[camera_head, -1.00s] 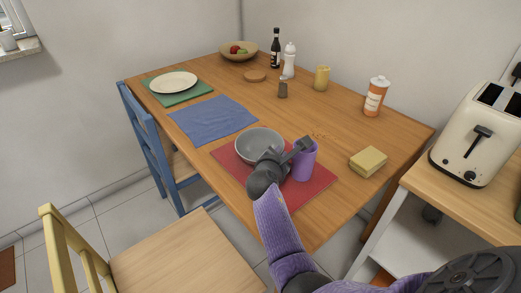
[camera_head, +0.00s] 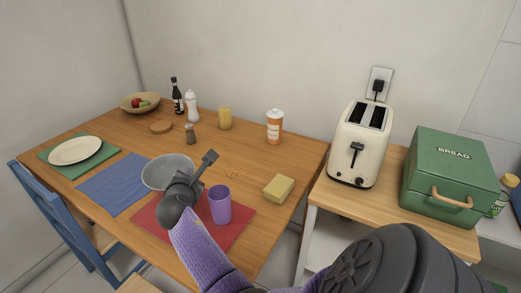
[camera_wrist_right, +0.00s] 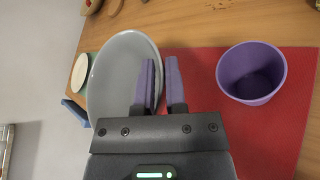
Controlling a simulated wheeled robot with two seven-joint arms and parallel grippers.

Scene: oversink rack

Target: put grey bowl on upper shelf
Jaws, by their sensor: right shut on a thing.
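The grey bowl (camera_head: 160,170) is at the left side of the red placemat (camera_head: 228,233) on the wooden table, overlapping the blue placemat's edge in the head view. My right gripper (camera_head: 205,168) is shut on the bowl's right rim. In the right wrist view, the bowl (camera_wrist_right: 118,75) shows with its rim between the two fingers (camera_wrist_right: 160,85). I cannot tell for sure whether the bowl is clear of the mat. My left gripper is not in view. No upper shelf is in view.
A purple cup (camera_head: 220,206) stands close right of the gripper. A yellow sponge (camera_head: 279,188), an orange-white bottle (camera_head: 274,128) and a pepper shaker (camera_head: 190,134) stand around. A toaster (camera_head: 358,145) and a green bread box (camera_head: 450,178) are on the right-hand counter.

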